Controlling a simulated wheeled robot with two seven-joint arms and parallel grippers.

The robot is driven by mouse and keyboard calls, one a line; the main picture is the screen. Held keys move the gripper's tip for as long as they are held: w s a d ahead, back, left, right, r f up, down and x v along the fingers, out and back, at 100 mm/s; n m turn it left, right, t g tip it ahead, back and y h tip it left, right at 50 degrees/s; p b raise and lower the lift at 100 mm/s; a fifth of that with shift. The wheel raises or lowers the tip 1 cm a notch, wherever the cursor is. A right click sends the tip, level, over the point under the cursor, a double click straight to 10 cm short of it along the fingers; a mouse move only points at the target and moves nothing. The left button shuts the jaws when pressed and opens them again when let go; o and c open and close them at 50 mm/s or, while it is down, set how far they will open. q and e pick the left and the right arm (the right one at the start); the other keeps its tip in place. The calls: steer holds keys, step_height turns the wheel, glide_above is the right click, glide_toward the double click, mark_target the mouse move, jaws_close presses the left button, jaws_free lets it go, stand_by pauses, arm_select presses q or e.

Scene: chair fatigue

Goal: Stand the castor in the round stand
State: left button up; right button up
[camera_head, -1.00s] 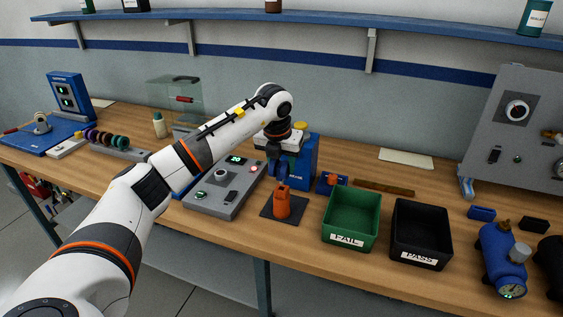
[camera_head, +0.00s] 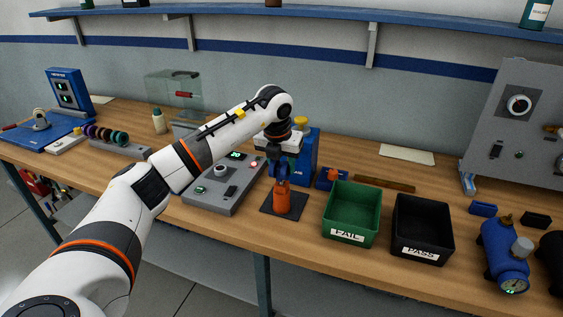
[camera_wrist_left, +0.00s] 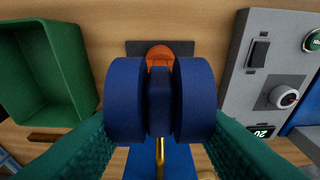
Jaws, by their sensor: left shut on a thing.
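The castor (camera_head: 283,172) has dark blue twin wheels. My left gripper (camera_head: 279,160) is shut on it and holds it right over the orange round stand (camera_head: 282,201), which stands on a dark square plate. In the left wrist view the castor's wheels (camera_wrist_left: 125,100) fill the middle between the green finger pads of the gripper (camera_wrist_left: 160,122). A brass rod, apparently its stem, shows below them. The orange stand (camera_wrist_left: 160,57) shows just past the wheels, mostly hidden; I cannot tell whether the castor touches it. My right gripper is out of view.
A green FAIL bin (camera_head: 352,213) and a black PASS bin (camera_head: 422,230) stand right of the stand. A grey control box (camera_head: 222,187) stands close on its left. A blue machine (camera_head: 307,158) and a small blue block (camera_head: 328,179) are behind.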

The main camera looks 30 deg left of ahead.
mark_target(277, 169)
arm_select(q)
steer(key=shift+f+b, duration=0.35)
steer(key=shift+f, duration=0.35)
steer(key=o, duration=1)
steer(key=b+v, duration=0.1)
steer(key=v, duration=1.1)
steer(key=shift+b, duration=0.4)
